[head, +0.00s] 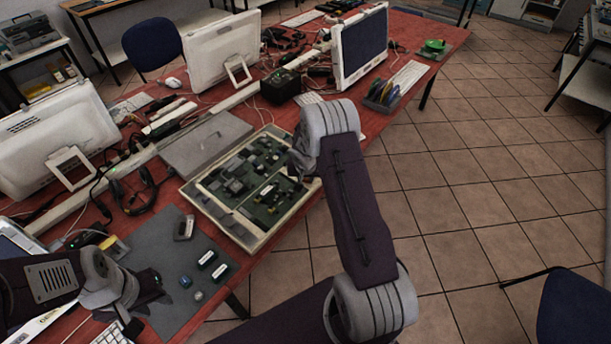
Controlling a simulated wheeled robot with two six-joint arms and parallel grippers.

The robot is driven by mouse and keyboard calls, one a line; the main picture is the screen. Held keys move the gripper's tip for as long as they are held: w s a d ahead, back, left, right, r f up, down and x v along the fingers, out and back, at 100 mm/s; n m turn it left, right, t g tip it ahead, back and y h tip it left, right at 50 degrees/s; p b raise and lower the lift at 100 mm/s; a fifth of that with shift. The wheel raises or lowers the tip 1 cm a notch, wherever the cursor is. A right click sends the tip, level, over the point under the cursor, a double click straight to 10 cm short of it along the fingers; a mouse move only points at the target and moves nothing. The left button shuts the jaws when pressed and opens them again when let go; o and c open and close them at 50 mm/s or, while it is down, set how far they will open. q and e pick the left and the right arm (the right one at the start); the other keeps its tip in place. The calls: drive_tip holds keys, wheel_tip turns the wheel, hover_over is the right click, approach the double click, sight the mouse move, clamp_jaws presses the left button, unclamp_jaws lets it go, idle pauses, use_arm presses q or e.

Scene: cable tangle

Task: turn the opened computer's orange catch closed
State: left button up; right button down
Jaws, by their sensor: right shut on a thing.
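The opened computer is a pale flat case (232,232) lying on the red table, with a green board (267,210) and dark parts inside. Its grey lid panel (205,145) lies beside it, up and to the left. My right gripper (298,168) is at the case's right side, mostly hidden by its own wrist. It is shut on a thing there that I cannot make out. No orange catch shows; that part of the case is covered by my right arm. My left gripper (152,283) is over the grey mat, away from the computer; its finger opening is not clear.
A grey mat (165,318) holds several small parts and a small grey device (184,228). Monitors (360,45) stand along the table. A pen tray (380,100) is beyond my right arm. Tiled floor is right of the table.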

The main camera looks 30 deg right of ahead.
wheel_tip(320, 180, up, 2)
drive_tip(key=n+p, duration=0.1)
drive_tip(key=p, duration=0.4)
drive_tip(key=n+y+p, duration=0.1)
drive_tip(key=n+p, duration=0.1)
drive_tip(key=p, duration=0.4)
drive_tip(key=shift+s+d+r, duration=0.1)
drive_tip(key=shift+s+d, duration=0.05)
drive_tip(key=n+p, duration=0.1)
drive_tip(key=p, duration=0.4)
drive_tip(key=shift+d+f+n+t+y, duration=0.1)
drive_tip(key=shift+f+n+t+y, duration=0.2)
drive_tip(key=shift+f+t, duration=0.1)
drive_tip(key=shift+w+d+f+n, duration=0.1)
drive_tip(key=shift+w+f+n, duration=0.2)
drive_tip(key=shift+f, duration=0.25)
drive_tip(key=shift+f+n+y+b, duration=0.2)
drive_tip(key=shift+n+y+b, duration=0.15)
drive_tip(key=shift+b, duration=0.2)
drive_tip(key=shift+s+n+y+b, duration=0.1)
drive_tip(key=shift+n+y+b, duration=0.2)
drive_tip(key=shift+n, duration=0.45)
drive_tip(key=shift+d+r+n+y+b, duration=0.15)
drive_tip(key=shift+n+y+b, duration=0.3)
drive_tip(key=shift+n+b, duration=0.7)
drive_tip(key=shift+n, duration=0.45)
drive_tip(key=c, duration=1.2)
unclamp_jaws()
